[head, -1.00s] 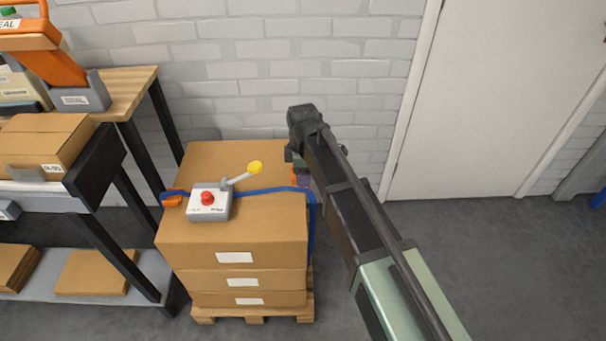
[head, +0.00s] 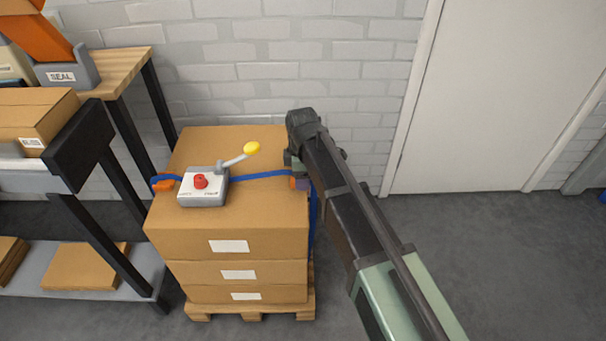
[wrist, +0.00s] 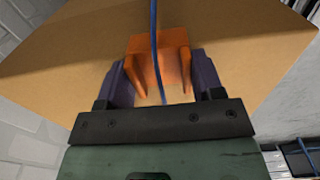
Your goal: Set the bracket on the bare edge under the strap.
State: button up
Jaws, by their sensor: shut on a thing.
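The orange bracket (wrist: 160,60) is between the purple fingers of my gripper (wrist: 158,68) in the wrist view. The gripper is shut on it. The blue strap (wrist: 155,45) runs lengthwise over the bracket, between its raised sides. In the head view my gripper (head: 299,183) is at the right top edge of the carton stack (head: 228,223), where the strap (head: 262,188) reaches that edge. The bracket is mostly hidden there. I cannot tell whether it is seated on the edge. Another orange bracket (head: 163,184) sits under the strap at the left edge.
A grey tensioner box (head: 203,190) with a red button and yellow-knobbed lever sits on the carton top. A pallet (head: 252,309) is under the stack. A shelf unit (head: 85,140) stands at left, a wall behind. Floor at right is open.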

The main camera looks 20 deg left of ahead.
jog(key=shift+f, duration=0.1)
dwell(0.3)
jog(key=o, duration=1)
jog(key=shift+o, duration=0.8)
jog(key=shift+r+p, duration=1.1)
jog(key=shift+p, duration=0.05)
notch_tip(320, 180, up, 6)
jog(key=p, duration=0.6)
